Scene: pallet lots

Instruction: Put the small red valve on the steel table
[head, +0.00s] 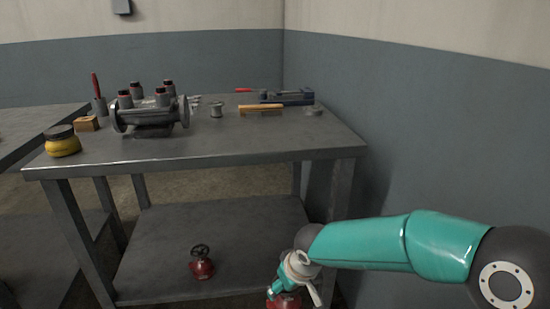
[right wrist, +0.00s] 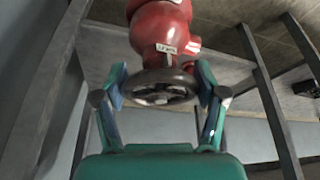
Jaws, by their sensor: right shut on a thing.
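The steel table (head: 235,143) stands ahead, with a lower shelf (head: 160,270). My right gripper (right wrist: 160,88) is shut on the dark handwheel of a red valve (right wrist: 160,28). In the head view this valve (head: 286,301) shows only partly, at the bottom edge below my right gripper (head: 282,288), in front of the table's right side and lower than its top. A second red valve (head: 202,267) with a dark handwheel stands upright on the lower shelf. I cannot tell from the views which valve is smaller. My left gripper is out of view.
On the tabletop are a grey flanged manifold (head: 150,117), a yellow jar (head: 62,142), a wooden block (head: 87,124), a cup with a red tool (head: 99,104), a wooden-handled brush (head: 261,109) and a blue vise (head: 288,97). The front right of the tabletop is clear. A wall (head: 420,130) stands to the right.

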